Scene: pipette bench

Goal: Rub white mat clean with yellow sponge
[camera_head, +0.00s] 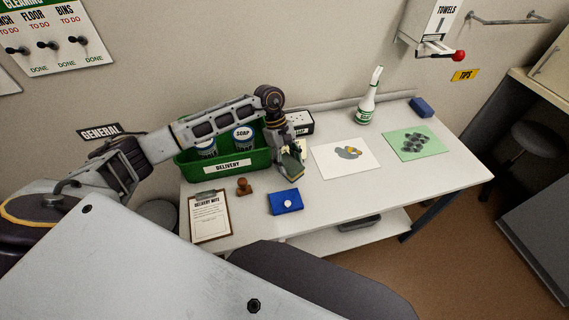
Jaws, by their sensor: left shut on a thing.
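The white mat (328,165) lies on the bench right of the middle, with a grey smear and a small yellow-orange patch on it. My left gripper (291,166) points down just left of the mat, beside the green crate. I cannot tell whether the sponge touches the bench. My right gripper is not in view.
A green delivery crate (225,166) with soap tubs stands left of the gripper. A blue box (285,201), a stamp (244,186) and a clipboard (209,216) lie in front. A spray bottle (367,104), a blue block (422,107) and a dark-stained green mat (396,152) are to the right.

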